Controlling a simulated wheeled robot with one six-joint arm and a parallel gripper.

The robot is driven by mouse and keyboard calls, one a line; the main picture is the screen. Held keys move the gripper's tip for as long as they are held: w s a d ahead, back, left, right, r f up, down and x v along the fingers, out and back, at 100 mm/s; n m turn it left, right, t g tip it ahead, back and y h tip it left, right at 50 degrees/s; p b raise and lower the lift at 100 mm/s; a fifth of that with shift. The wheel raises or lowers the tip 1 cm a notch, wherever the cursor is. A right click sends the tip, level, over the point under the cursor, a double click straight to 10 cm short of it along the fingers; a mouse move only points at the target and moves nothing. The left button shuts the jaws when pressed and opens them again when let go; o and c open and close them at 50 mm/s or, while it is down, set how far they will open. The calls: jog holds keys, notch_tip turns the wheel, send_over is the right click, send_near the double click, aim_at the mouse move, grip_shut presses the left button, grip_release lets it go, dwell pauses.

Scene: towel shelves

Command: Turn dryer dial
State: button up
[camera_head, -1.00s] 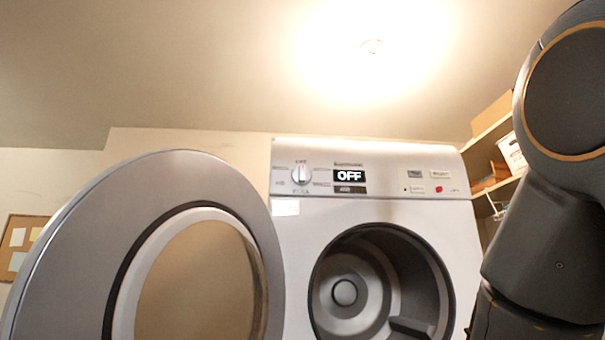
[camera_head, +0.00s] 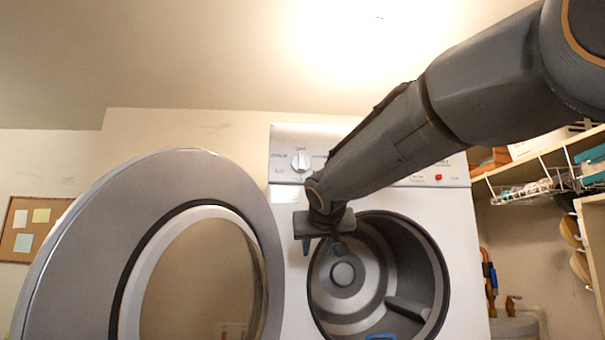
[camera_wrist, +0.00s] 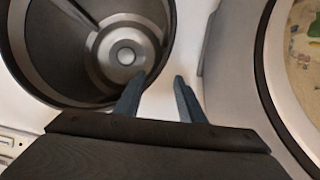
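The dryer dial (camera_head: 301,161) is a white round knob on the upper left of the dryer's control panel (camera_head: 283,142), in the head view. Its pointer is about upright. My gripper (camera_head: 322,247) is in front of the dryer, below and slightly right of the dial, apart from it, near the upper left of the drum opening. Its two fingers (camera_wrist: 156,90) are spread with nothing between them in the wrist view. My arm hides the panel's display. The dial is not visible in the wrist view.
The round dryer door (camera_head: 90,235) stands open at the left. The drum (camera_head: 432,262) is open, with something blue (camera_head: 381,336) at its lower edge. Shelves with a wire basket (camera_head: 525,192) are at the right. A cork board (camera_head: 40,212) hangs far left.

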aim_at(302, 159)
jog(key=s+a+r+t+p, duration=0.1)
jog(key=s+a+r+t, duration=0.1)
jog(key=r, duration=1.1)
jog(key=s+a+r+t+p, duration=0.1)
jog(key=s+r+t, duration=0.1)
jog(key=r, duration=1)
jog(key=shift+m+y, duration=0.3)
jog(key=shift+w+a+r+p, duration=0.15)
jog(key=shift+w+p, duration=0.9)
jog(key=shift+w, duration=1)
jog(key=shift+w+a+f+p, duration=0.15)
jog(key=shift+w+p, duration=0.9)
jog(key=shift+w, duration=1)
jog(key=shift+r, duration=0.1)
grip_shut()
